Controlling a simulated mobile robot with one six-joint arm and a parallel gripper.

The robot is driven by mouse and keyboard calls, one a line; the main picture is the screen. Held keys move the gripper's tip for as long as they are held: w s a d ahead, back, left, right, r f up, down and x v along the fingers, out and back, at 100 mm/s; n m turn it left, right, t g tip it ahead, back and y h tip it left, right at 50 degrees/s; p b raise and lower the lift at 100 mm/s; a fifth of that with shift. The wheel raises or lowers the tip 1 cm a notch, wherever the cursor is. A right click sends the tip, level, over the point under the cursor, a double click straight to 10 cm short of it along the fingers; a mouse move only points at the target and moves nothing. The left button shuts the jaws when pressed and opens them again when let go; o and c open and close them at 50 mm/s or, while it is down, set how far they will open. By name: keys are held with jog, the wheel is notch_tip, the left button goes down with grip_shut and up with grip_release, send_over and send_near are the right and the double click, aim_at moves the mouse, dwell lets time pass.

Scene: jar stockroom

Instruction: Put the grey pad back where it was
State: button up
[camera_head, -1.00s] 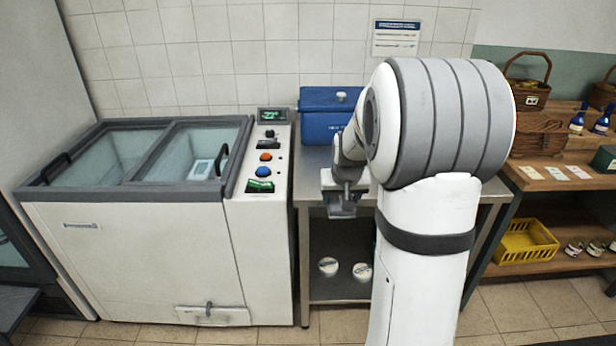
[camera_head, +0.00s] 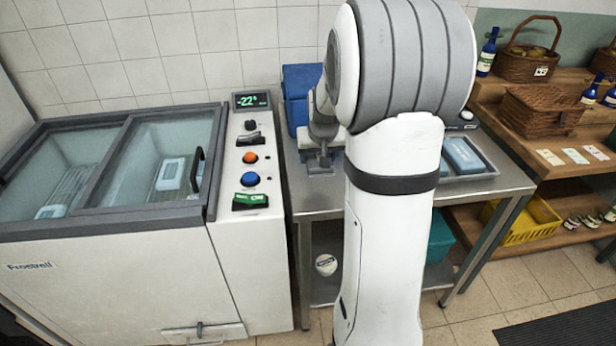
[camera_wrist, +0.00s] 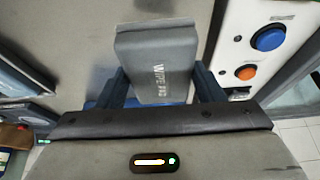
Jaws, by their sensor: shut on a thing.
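The grey pad (camera_wrist: 152,58), lettered "WIPE PAD", sits between the two fingers of my gripper (camera_wrist: 158,88) in the wrist view. The gripper is shut on it. In the head view my gripper (camera_head: 320,166) hangs over the left part of the steel table (camera_head: 318,194), near the freezer's control panel. Whether the pad touches the table cannot be told. My arm hides the middle of the table.
The chest freezer (camera_head: 110,225) with sliding lids stands left of the table. A blue box (camera_head: 297,92) is at the table's back left, partly hidden. A tray (camera_head: 484,164) with blue packs lies right of my arm. Wooden shelves (camera_head: 575,130) stand farther right.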

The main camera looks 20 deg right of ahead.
send_over(315, 185)
jog(key=s, duration=0.1)
notch_tip(315, 185, down, 4)
jog(key=shift+s+a+f, duration=0.1)
jog(key=shift+s+a, duration=0.05)
jog(key=shift+a+f, duration=0.1)
jog(key=shift+f, duration=1.9)
jog(key=o, duration=1.4)
jog(key=shift+s+r, duration=0.15)
jog(key=shift+r, duration=0.3)
jog(key=v, duration=1.1)
jog(key=s+a+r+n+g, duration=0.1)
jog(key=s+a, duration=0.6)
jog(key=s, duration=0.3)
jog(key=s+a+r+n+g+y, duration=0.1)
jog(key=s+a+n, duration=0.1)
jog(key=s+a, duration=0.6)
jog(key=shift+s+r, duration=0.2)
jog(key=shift+s, duration=1)
jog(key=shift+r, duration=0.15)
